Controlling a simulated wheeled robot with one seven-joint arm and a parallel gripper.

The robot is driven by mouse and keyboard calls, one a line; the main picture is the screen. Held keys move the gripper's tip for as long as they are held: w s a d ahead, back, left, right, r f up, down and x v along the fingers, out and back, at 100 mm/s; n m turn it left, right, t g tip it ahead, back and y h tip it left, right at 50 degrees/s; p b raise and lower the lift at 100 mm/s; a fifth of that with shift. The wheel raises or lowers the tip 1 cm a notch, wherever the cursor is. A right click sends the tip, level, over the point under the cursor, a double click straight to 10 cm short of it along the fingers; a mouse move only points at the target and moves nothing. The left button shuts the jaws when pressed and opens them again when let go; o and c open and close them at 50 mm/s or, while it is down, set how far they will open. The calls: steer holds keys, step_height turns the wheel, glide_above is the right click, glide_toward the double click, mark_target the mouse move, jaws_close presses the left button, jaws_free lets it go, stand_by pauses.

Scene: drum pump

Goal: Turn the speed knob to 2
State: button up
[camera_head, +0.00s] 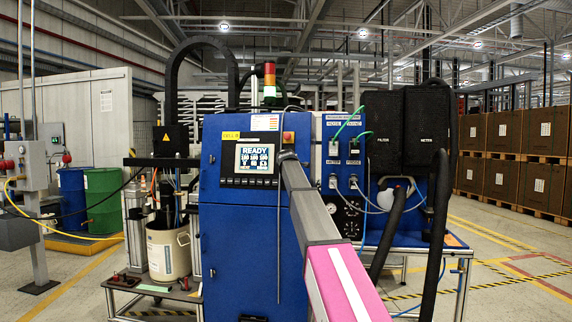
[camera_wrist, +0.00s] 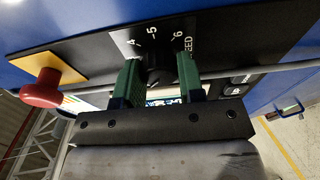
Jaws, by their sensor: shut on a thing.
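The black speed knob (camera_wrist: 156,68) sits on the black panel in the wrist view. White marks 4, 5 and 6 and part of the word SPEED show around its far side. The mark 2 is not visible, and I cannot make out the knob's pointer. My gripper (camera_wrist: 160,64) has its two green fingers on either side of the knob, shut on it. In the head view my arm reaches up to the blue cabinet (camera_head: 235,250), beside the READY screen (camera_head: 254,158), and hides the knob.
A red stop button (camera_wrist: 42,88) on a yellow plate is left of my gripper in the wrist view. A grey cable (camera_wrist: 260,73) crosses the panel close to the fingers. Black hoses (camera_head: 440,210) hang at the cabinet's right. A bucket (camera_head: 168,250) stands at its left.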

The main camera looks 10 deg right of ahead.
stand_by(0.4)
steer(key=o, duration=0.9)
steer(key=shift+s, duration=0.1)
steer(key=v, duration=1)
steer(key=shift+s, duration=0.3)
steer(key=shift+a, duration=0.1)
